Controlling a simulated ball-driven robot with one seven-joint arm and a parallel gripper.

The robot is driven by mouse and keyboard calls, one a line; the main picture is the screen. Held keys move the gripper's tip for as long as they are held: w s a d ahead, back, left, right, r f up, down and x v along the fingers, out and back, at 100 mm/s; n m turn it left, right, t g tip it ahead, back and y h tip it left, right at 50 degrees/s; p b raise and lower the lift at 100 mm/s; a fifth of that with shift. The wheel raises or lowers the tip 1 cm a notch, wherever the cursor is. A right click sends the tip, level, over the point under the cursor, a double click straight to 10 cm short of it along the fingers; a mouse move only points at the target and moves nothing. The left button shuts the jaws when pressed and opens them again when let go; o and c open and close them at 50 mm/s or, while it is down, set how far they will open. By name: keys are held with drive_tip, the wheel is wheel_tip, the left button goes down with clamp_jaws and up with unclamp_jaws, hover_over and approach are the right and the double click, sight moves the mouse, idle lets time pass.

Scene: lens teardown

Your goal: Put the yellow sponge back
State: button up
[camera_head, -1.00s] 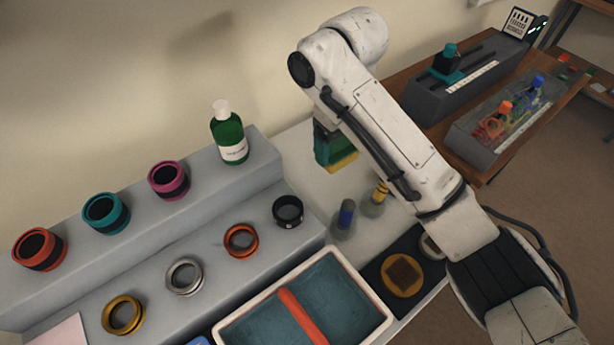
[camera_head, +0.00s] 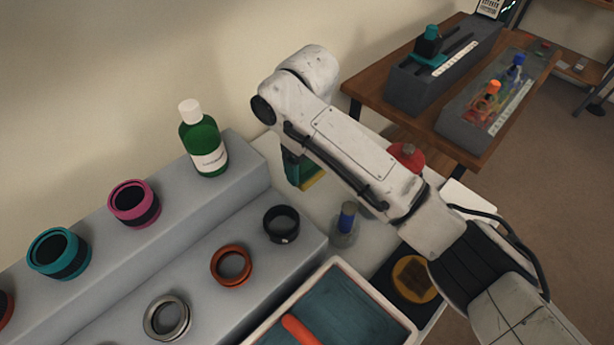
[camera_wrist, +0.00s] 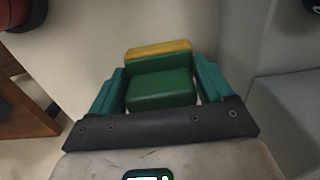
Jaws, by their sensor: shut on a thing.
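My gripper (camera_wrist: 160,95) is shut on the sponge (camera_wrist: 160,88), a block with a green body and a yellow layer on its far side in the wrist view. The teal fingers stand on either side of it. In the head view the sponge (camera_head: 308,181) shows only partly, below my arm, with its yellow edge downward; my gripper (camera_head: 297,170) is mostly hidden by the arm.
A green bottle (camera_head: 205,140) stands on the stand's upper step near the sponge. Lens rings such as the black one (camera_head: 281,223) sit on the lower step.

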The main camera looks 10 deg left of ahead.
sight(308, 176)
drive_tip(key=shift+f, duration=2.25)
drive_tip(key=shift+f, duration=0.1)
drive_tip(key=o, duration=0.9)
wheel_tip(308, 176, up, 12)
drive_tip(key=shift+r+p, duration=0.1)
drive_tip(key=shift+p, duration=0.35)
drive_tip(key=shift+r, duration=0.1)
